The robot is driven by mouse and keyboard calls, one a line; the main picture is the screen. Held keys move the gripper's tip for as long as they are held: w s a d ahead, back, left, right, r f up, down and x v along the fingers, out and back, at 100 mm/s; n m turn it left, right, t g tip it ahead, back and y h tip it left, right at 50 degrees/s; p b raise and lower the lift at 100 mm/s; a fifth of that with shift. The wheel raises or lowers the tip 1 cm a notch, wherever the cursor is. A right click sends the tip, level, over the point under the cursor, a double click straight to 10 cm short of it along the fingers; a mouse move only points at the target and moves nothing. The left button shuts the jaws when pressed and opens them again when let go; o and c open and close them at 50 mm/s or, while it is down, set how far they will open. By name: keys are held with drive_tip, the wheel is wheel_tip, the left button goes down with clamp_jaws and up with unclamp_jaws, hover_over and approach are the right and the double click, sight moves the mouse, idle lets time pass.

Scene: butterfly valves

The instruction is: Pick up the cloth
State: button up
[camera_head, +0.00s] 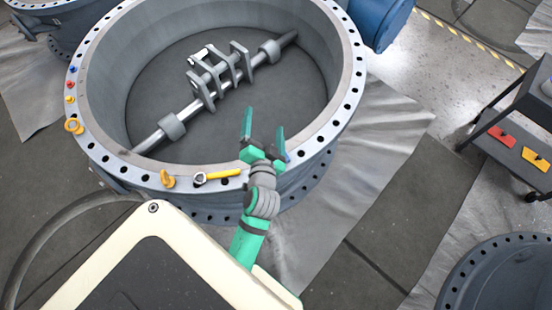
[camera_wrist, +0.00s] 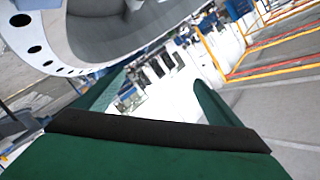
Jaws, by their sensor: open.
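I cannot make out a separate cloth for certain in either view. A crumpled grey sheet (camera_head: 395,110) lies on the floor under and beside the big valve ring; whether it is the cloth, I cannot tell. My gripper (camera_head: 264,120) is green, open and empty, raised over the near right part of the valve ring (camera_head: 343,115). In the wrist view its two green fingers (camera_wrist: 152,88) stand wide apart with nothing between them, and the ring's bolted flange is at upper left. A small bluish patch beside the gripper's right side is too small to identify.
On the flange lie a yellow-handled tool (camera_head: 222,174), an orange eyebolt (camera_head: 167,180), a yellow ring (camera_head: 73,126) and small coloured pieces. A shaft with brackets (camera_head: 213,83) spans the ring. A dark cart (camera_head: 512,125) stands right; another flange (camera_head: 505,280) is lower right.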

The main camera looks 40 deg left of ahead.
drive_tip(key=a+r+n+g+y, duration=0.2)
drive_tip(key=a+n+g, duration=0.1)
drive_tip(key=a, duration=0.3)
drive_tip(key=a+r+n+g+y, duration=0.2)
drive_tip(key=a+r+n+g, duration=0.1)
drive_tip(key=a, duration=0.3)
drive_tip(key=s+a+f+n+g+h, duration=0.3)
drive_tip(key=s+n+g, duration=0.1)
drive_tip(key=n+g, duration=0.1)
drive_tip(key=w+d+f+n+h, duration=0.1)
drive_tip(key=d+f+h, duration=0.25)
drive_tip(key=d, duration=0.25)
drive_tip(key=w+d+f+n+g+h, duration=0.1)
drive_tip(key=w+d+f+h, duration=0.1)
drive_tip(key=d+h, duration=0.35)
drive_tip(key=w+d+f+n+h, duration=0.1)
drive_tip(key=d+f+h, duration=0.15)
drive_tip(key=d, duration=0.45)
drive_tip(key=shift+y, duration=0.25)
drive_tip(key=f, duration=0.6)
drive_tip(key=shift+w+d, duration=0.15)
drive_tip(key=shift+d, duration=0.05)
drive_tip(key=f, duration=0.4)
drive_tip(key=shift+w+d+f, duration=0.1)
drive_tip(key=shift+w+f, duration=0.05)
drive_tip(key=shift+w, duration=0.15)
drive_tip(key=shift+s+f, duration=0.1)
drive_tip(key=shift+f, duration=0.4)
drive_tip(key=c, duration=1.1)
